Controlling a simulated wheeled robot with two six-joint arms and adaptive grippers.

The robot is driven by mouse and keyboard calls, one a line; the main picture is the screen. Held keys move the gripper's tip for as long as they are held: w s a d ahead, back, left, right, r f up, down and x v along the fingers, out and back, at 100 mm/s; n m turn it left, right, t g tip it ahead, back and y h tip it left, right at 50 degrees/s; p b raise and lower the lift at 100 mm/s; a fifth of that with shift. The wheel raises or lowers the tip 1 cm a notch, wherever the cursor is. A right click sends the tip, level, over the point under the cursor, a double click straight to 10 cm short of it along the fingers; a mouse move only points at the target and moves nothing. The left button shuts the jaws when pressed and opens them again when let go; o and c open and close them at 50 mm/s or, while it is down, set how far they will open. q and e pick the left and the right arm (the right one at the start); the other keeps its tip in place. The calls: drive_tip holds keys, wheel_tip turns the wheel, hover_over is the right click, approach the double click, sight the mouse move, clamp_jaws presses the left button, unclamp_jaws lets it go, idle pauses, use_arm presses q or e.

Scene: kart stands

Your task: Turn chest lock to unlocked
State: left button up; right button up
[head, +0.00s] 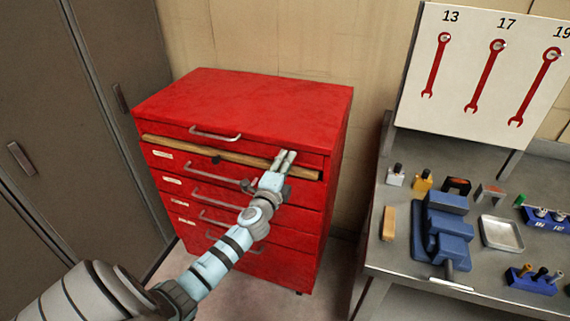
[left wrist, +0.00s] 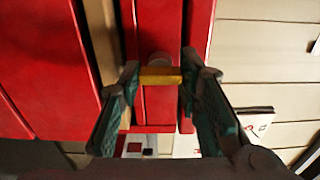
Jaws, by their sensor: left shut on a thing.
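The red tool chest (head: 245,100) stands against the back wall, its drawers shut. My left gripper (head: 286,160) reaches the upper right of its front, near the right end of a wooden bar. In the left wrist view, my left gripper's fingers (left wrist: 160,80) are shut on a small yellow lock tab (left wrist: 160,77), one finger at each end. A round grey piece (left wrist: 159,58) shows behind the tab, on the red front. In the head view the fingers hide the lock. I cannot read its locked or unlocked position. My right gripper is out of view.
The wooden bar (head: 190,148) runs across the chest front below the top drawer handle (head: 215,134). A grey cabinet (head: 50,110) is at left. At right, a workbench (head: 400,252) holds a blue vise (head: 445,228) and small parts.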

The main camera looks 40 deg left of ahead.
use_arm(q)
drive_tip(key=shift+f, duration=0.1)
drive_tip(key=o, duration=1.1)
drive_tip(key=shift+o, duration=0.2)
drive_tip(key=shift+s, duration=0.1)
drive_tip(key=v, duration=1.2)
drive_tip(key=shift+d, duration=0.1)
